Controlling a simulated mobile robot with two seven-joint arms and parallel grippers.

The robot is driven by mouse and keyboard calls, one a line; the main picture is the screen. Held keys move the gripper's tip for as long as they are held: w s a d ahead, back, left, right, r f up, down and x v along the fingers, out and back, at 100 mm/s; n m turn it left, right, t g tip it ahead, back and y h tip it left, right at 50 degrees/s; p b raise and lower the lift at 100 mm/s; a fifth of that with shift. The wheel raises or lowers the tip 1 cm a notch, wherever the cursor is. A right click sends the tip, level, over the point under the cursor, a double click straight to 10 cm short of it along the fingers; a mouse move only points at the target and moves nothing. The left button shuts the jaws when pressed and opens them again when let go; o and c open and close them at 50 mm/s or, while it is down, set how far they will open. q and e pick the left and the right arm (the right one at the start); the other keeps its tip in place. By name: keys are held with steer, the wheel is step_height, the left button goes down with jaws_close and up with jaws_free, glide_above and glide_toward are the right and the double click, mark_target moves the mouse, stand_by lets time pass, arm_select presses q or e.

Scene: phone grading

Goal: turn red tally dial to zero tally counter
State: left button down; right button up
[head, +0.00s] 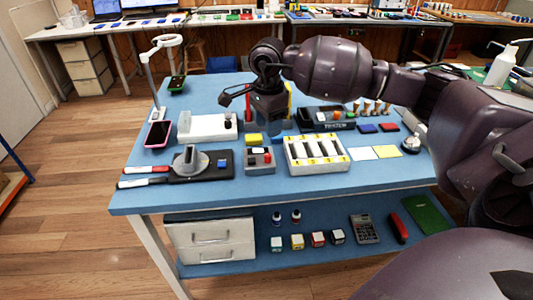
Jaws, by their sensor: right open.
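A small grey box (258,168), which looks like the tally counter, stands near the front middle of the blue table. It has a pale window on top and a small red part (267,158), which looks like the dial. The digits are too small to read. My right gripper (236,96) is above the table, behind and higher than the grey box. It is open, with thin dark fingers pointing left, and is apart from the box. Nothing shows between its fingers. My left gripper is not in view.
A yellow block (253,140) sits just behind the box. A white battery-like tray (316,166) stands close on its right, and a black pad (212,177) with a grey stand on its left. A white device (200,135) and a pink-edged phone (158,133) lie farther left.

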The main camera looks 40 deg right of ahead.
mark_target(268, 155)
step_height(268, 155, down, 10)
steer(key=shift+r+b, duration=0.15)
steer(key=shift+b, duration=0.5)
jaws_close()
